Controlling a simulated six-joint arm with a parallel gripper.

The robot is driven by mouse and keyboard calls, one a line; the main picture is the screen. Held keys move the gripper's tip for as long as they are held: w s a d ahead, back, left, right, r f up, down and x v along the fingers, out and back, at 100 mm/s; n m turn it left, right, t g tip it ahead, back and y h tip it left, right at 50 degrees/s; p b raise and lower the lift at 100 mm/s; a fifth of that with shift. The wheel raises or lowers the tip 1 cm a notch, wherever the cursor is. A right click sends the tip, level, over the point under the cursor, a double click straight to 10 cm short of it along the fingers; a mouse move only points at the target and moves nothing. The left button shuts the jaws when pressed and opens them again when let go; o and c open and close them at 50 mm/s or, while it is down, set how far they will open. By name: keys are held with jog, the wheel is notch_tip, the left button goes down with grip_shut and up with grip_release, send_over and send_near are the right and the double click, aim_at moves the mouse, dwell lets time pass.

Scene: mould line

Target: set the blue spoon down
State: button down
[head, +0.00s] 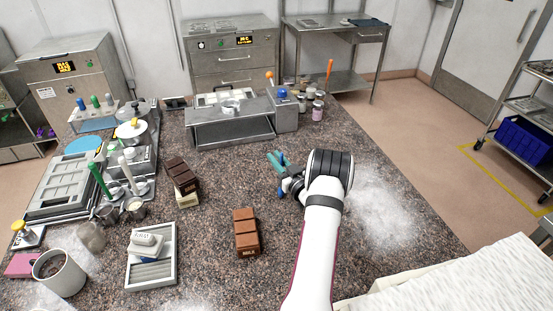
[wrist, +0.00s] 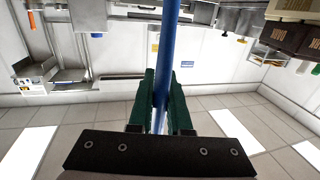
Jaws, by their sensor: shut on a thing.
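My gripper (head: 279,160) is above the right-centre part of the speckled worktop, and its green fingers (wrist: 163,100) are shut. They hold the blue spoon (wrist: 170,45), whose long straight handle runs from between the fingers to the top edge of the wrist view. In the head view only a small blue piece of the spoon (head: 284,158) shows by the fingers. The rest of it is hidden or too small to make out, and its bowl cannot be told. I cannot tell how far the spoon is above the worktop.
Brown chocolate bars (head: 246,232) lie left of my arm. A grey tray (head: 170,281) with a white block stands at front left. A metal stand (head: 230,134) and several jars (head: 318,110) are behind. A white cloth (head: 470,280) covers the front right.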

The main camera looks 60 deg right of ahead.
jog(key=shift+f, duration=0.1)
jog(key=c, duration=0.9)
grip_release()
jog(key=shift+o, duration=0.2)
jog(key=v, duration=1.2)
jog(key=shift+s, duration=0.1)
